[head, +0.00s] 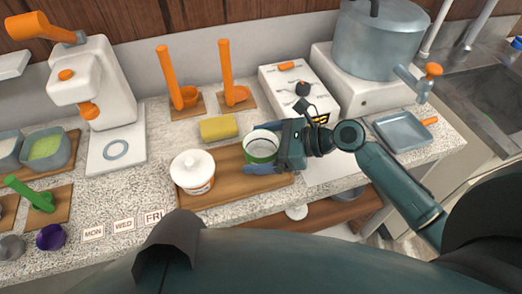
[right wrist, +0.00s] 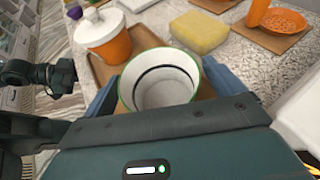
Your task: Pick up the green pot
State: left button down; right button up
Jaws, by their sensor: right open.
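The green pot (head: 260,148) is an open round pot with a white inside and a green rim. It stands upright on a brown wooden tray (head: 225,201). In the right wrist view the pot (right wrist: 165,83) sits between my two blue-grey fingers, its inside looking empty. My right gripper (head: 267,153) is open, with one finger on each side of the pot; I cannot tell whether either finger touches it. The right gripper also fills the lower part of the right wrist view (right wrist: 167,92). My left gripper does not show clearly in either view.
A white-lidded orange jar (head: 193,171) stands on the tray left of the pot. A yellow sponge (head: 219,128) lies just behind. A switch box (head: 290,85), a stove with a large pot (head: 375,50) and a blue-grey tray (head: 402,131) are to the right.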

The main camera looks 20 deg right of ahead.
jog(key=shift+c, duration=0.2)
jog(key=c, duration=1)
